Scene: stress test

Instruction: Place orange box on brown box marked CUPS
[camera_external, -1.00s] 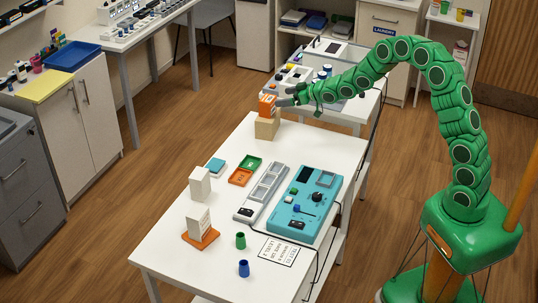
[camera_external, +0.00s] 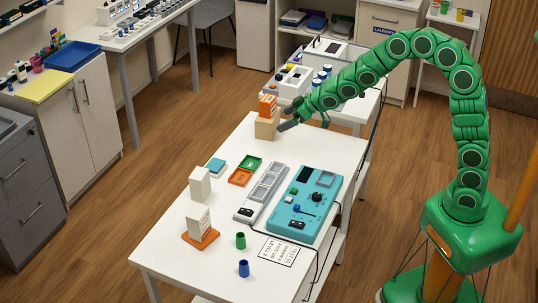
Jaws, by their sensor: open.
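The orange box (camera_external: 268,105) rests on top of the brown box (camera_external: 267,129) at the far end of the white table. It stands roughly upright, and I see no gap between the two boxes. No marking on the brown box is readable from here. My gripper (camera_external: 284,122) is open, just right of the brown box and below the level of the orange box. It appears clear of the orange box; whether a fingertip touches the brown box cannot be told.
The white table (camera_external: 178,243) carries a teal device (camera_external: 306,205), a grey panel (camera_external: 263,192), small orange and green trays, two white blocks (camera_external: 200,184) and small cups. A second table with white containers stands behind my gripper.

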